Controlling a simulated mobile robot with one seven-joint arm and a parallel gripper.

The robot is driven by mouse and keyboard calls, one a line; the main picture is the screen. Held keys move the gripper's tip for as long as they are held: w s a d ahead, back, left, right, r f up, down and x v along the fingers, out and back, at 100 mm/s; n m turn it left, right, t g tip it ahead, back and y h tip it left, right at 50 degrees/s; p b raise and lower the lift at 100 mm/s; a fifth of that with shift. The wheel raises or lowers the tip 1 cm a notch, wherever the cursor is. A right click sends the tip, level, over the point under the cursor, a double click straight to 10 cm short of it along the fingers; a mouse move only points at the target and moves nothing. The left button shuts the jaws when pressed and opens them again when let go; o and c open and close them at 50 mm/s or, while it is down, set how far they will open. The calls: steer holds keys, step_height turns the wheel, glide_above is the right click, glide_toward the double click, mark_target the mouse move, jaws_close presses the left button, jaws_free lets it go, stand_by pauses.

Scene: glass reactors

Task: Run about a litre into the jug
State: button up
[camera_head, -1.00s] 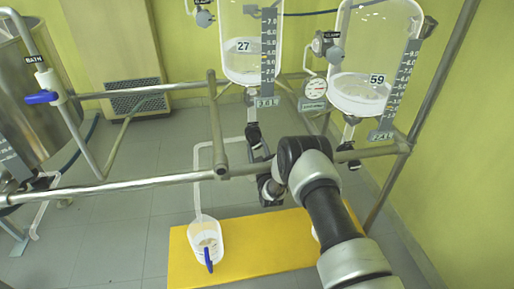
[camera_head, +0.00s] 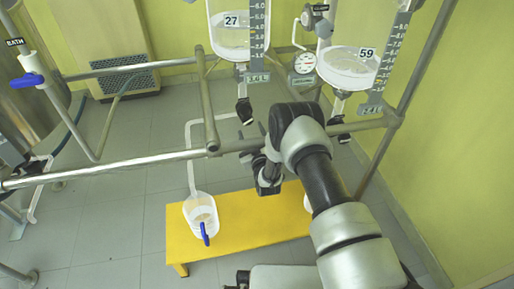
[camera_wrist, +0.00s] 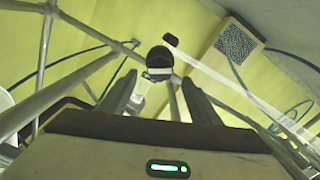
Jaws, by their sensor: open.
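Two glass reactors hang on the frame, one tagged 27 (camera_head: 228,36) and one tagged 59 (camera_head: 345,62), each with pale liquid. A black drain valve (camera_head: 244,111) sits under reactor 27, and a pale tube runs from it down to a clear jug (camera_head: 196,208) with a blue handle. My gripper (camera_head: 263,152) is below and slightly right of this valve, partly hidden by my arm. In the wrist view my gripper (camera_wrist: 160,98) is open and empty. A black round part (camera_wrist: 160,58), perhaps the valve, shows between and beyond its fingertips, apart from them.
The jug stands on a yellow bench (camera_head: 239,224). Another pale vessel (camera_head: 307,203) there is mostly behind my arm. A horizontal rail (camera_head: 120,168) crosses near my gripper. A second black valve (camera_head: 337,128) hangs under reactor 59. A blue-handled BATH valve (camera_head: 27,80) is at left.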

steer(key=p+v, duration=0.2)
steer(key=v, duration=0.9)
steer(key=shift+s, duration=0.3)
steer(key=shift+d, duration=0.1)
stand_by(6.5)
